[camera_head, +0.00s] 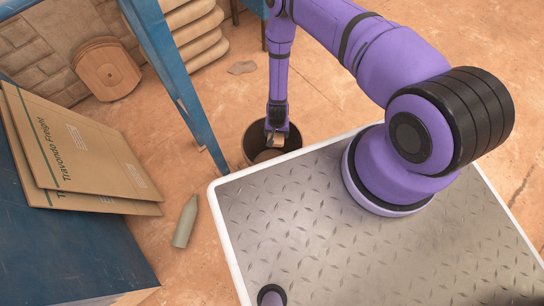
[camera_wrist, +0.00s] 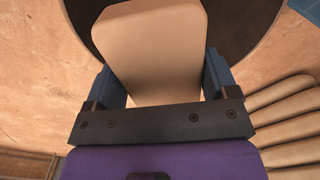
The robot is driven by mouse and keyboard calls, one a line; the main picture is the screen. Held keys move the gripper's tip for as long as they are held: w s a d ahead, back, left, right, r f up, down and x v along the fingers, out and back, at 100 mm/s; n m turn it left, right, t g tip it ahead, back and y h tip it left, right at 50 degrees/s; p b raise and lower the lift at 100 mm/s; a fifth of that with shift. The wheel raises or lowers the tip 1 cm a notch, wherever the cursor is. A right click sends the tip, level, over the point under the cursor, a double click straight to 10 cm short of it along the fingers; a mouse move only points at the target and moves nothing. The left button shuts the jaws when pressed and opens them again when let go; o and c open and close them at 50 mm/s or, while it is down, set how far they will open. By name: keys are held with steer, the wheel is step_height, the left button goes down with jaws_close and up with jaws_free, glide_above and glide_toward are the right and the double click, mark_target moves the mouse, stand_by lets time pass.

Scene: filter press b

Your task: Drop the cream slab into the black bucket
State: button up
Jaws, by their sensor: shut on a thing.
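The cream slab (camera_wrist: 153,50) is held between the two fingers of my gripper (camera_wrist: 165,75) in the wrist view. In the head view a small part of the slab (camera_head: 274,140) shows below my gripper (camera_head: 276,132). The black bucket (camera_head: 250,142) stands on the floor just past the metal deck, and my gripper is at its mouth. In the wrist view the dark bucket (camera_wrist: 240,35) lies beyond the slab. A brownish shape shows low inside the bucket in the head view; I cannot tell what it is.
A blue table leg (camera_head: 178,80) stands left of the bucket. A green-grey bottle (camera_head: 185,222) lies on the floor. Cardboard pieces (camera_head: 95,150) rest on a blue surface (camera_head: 60,255) at left. Stacked cream sacks (camera_head: 197,35) are behind. Open floor lies right of the bucket.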

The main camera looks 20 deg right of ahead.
steer(key=shift+f, duration=1.45)
steer(key=o, duration=1.2)
steer(key=shift+c, duration=0.2)
step_height(320, 180, up, 11)
steer(key=shift+f, duration=0.1)
